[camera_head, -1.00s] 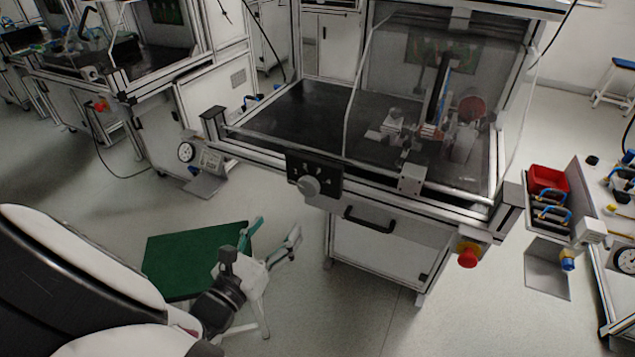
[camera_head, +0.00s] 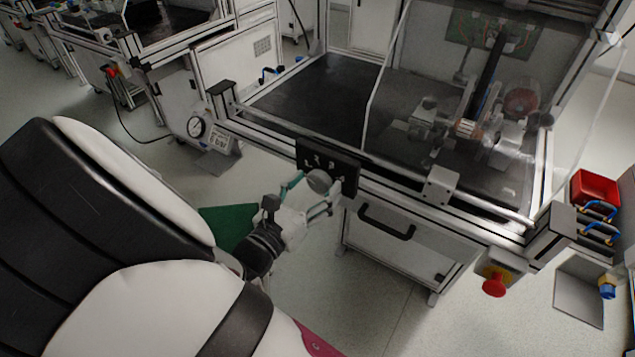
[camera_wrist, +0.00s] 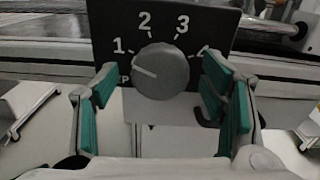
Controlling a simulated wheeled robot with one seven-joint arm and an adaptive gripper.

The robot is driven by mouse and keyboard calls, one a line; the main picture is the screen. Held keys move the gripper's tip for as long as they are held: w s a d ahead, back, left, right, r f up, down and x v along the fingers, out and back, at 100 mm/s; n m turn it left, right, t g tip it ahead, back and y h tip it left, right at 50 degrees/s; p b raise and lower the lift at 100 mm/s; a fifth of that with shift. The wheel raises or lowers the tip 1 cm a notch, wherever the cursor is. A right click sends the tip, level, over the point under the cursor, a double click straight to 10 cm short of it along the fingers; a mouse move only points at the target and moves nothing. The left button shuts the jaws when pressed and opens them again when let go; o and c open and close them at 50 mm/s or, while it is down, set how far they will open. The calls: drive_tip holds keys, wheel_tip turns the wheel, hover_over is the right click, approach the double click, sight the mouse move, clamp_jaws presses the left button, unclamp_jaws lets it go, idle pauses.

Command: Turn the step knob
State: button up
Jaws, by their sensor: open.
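The step knob (camera_wrist: 160,71) is a round grey dial on a black panel (camera_wrist: 113,17) with white marks 1, 2 and 3. In the wrist view a light pointer line on the knob aims left and slightly up, a little below the 1. In the head view the knob (camera_head: 318,181) sits on the front rail of the test bench. My gripper (camera_head: 307,200) is open in front of it, with green finger pads. In the wrist view my gripper (camera_wrist: 160,98) has one finger on each side of the knob, with visible gaps. The panel's lower left and right marks are partly hidden.
A drawer handle (camera_head: 386,222) is below and right of the panel. A red emergency button (camera_head: 494,284) is at the bench's front right corner. A pressure gauge (camera_head: 196,127) is at its left.

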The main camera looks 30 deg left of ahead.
drive_tip(key=c, duration=1.1)
drive_tip(key=shift+c, duration=0.2)
drive_tip(key=shift+m, duration=0.3)
drive_tip(key=m+b, duration=0.2)
drive_tip(key=m, duration=0.2)
drive_tip(key=shift+f+b, duration=0.1)
drive_tip(key=shift+b, duration=0.25)
drive_tip(key=shift+m+b, duration=1.4)
drive_tip(key=shift+m, duration=0.6)
drive_tip(key=o, duration=1.1)
